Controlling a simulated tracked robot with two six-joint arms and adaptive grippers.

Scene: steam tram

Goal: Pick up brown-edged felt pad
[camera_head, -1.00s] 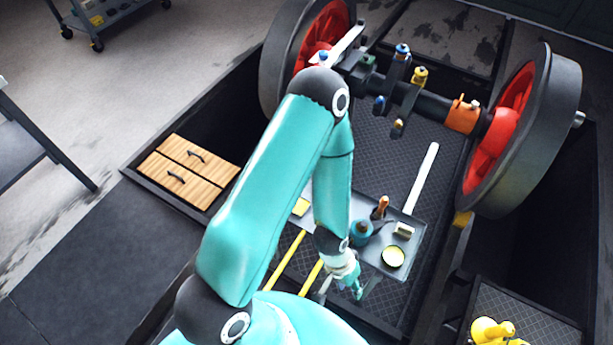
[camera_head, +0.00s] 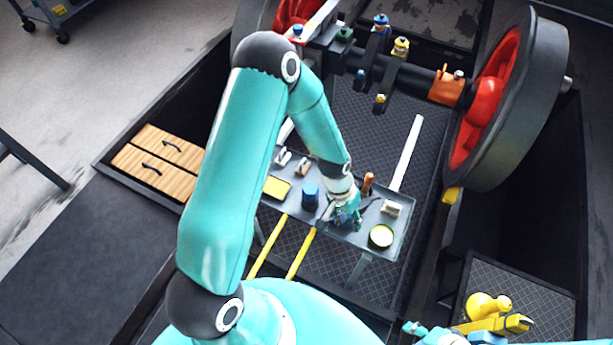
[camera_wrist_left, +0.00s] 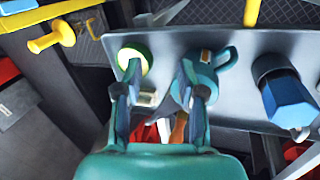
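A small pale block that could be the felt pad (camera_head: 391,208) lies on the grey tray, above the round tin; its brown edge is hard to make out. In the left wrist view a small cream piece with a brownish edge (camera_wrist_left: 148,98) shows between the fingers, partly hidden by one. Two similar small blocks (camera_head: 302,167) lie at the tray's far left. My left gripper (camera_head: 347,217) is over the tray, left of the pale block. In its wrist view (camera_wrist_left: 160,82) the fingers are apart and nothing is held.
The grey tray (camera_head: 345,238) also holds a round yellow-green tin (camera_head: 381,236), a blue container (camera_head: 310,194), a brown-handled tool (camera_head: 367,184) and a teal jug (camera_wrist_left: 208,75). A large red-and-black wheel (camera_head: 510,105) stands to the right. Yellow items (camera_head: 490,307) lie lower right.

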